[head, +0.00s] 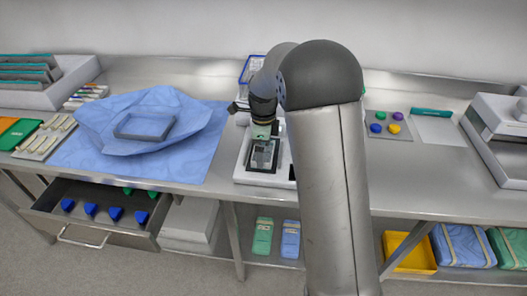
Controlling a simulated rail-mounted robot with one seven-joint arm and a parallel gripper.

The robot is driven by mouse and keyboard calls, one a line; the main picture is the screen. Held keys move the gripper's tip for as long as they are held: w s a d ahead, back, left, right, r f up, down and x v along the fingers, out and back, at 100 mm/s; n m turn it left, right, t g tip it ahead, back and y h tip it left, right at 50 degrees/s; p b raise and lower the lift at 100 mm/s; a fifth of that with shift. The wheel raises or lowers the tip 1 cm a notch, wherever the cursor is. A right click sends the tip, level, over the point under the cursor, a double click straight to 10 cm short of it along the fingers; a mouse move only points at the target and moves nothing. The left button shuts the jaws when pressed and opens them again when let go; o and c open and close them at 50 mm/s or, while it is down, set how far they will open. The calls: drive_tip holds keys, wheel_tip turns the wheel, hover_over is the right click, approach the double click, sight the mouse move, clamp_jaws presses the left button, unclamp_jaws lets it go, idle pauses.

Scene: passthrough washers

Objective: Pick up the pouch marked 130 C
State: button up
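No marking "130 C" is legible, so I cannot tell which item is that pouch. A green pack (263,237) and a blue pack (290,240) with pale label areas lie side by side on the lower shelf. Several teal-edged flat items (24,75) stand in a grey rack at the far left; they may be pouches. My gripper (262,143) points down over a white device with a dark-framed panel (252,165) on the bench. Its fingers are too small and dark to tell whether they are open or hold anything. My arm hides part of the bench behind it.
A blue wrap (195,150) bears a grey tray (144,126). An open drawer (84,237) with blue pieces juts out at left. A yellow bin (408,252) and wrapped packs (462,246) sit below at right. The right bench front is clear.

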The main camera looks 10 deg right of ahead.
drive_tip(key=shift+f, duration=0.6)
drive_tip(key=c, duration=0.7)
drive_tip(key=shift+o, duration=0.2)
drive_tip(key=shift+r, duration=0.2)
